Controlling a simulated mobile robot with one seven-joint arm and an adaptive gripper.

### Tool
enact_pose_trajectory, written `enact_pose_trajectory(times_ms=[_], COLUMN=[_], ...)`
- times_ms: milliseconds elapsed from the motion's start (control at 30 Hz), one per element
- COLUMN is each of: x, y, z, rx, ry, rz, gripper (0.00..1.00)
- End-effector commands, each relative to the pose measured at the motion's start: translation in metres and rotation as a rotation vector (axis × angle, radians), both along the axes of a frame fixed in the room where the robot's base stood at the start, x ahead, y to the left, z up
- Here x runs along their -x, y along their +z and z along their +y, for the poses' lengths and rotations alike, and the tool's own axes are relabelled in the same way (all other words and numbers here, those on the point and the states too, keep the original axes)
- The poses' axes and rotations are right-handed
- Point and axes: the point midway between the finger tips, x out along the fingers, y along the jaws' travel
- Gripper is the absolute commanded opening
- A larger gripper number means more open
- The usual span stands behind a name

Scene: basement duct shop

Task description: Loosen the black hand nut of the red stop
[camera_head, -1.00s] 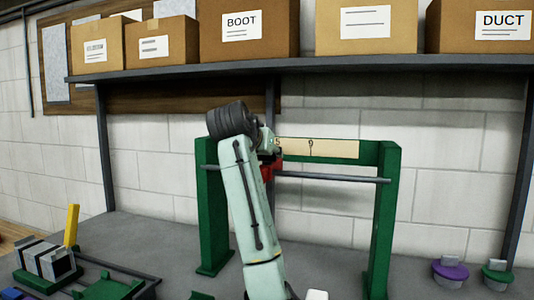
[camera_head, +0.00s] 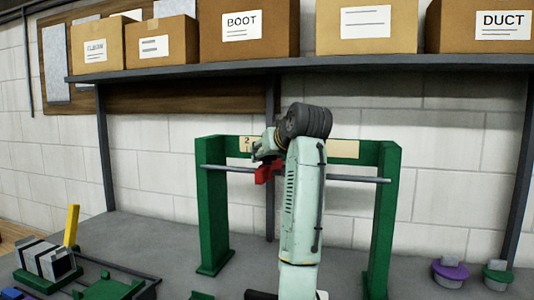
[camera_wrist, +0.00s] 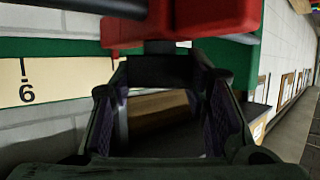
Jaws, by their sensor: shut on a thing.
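The red stop (camera_head: 268,171) sits on the grey rod (camera_head: 340,179) of the green frame, left of its middle. In the wrist view the red stop (camera_wrist: 190,18) fills the top, with a short dark stem below it. The black hand nut (camera_wrist: 165,70) is under that stem, between my fingertips. My gripper (camera_wrist: 163,88) is shut on the nut, a finger at each side. In the head view my gripper (camera_head: 264,156) is at the red stop, and the nut cannot be made out there.
The green frame (camera_head: 212,215) stands on the grey bench, with a cream number scale (camera_head: 343,148) on its top bar. A shelf (camera_head: 200,72) with cardboard boxes runs above. A purple-lidded part (camera_head: 450,271) and a green one (camera_head: 497,273) stand right. A tray with parts is at left.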

Motion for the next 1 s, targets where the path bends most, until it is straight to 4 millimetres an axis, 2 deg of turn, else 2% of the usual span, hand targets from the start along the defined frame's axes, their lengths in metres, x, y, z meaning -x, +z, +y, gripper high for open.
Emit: enact_pose_trajectory(times_ms=[500,1000], x=[0.0003,0.0006], y=[0.0025,0.0021], z=[-0.0009,-0.0005], rx=[-0.002,0.001], ry=[0.457,0.636], rz=[-0.001,-0.002], gripper=[0.14,0.14])
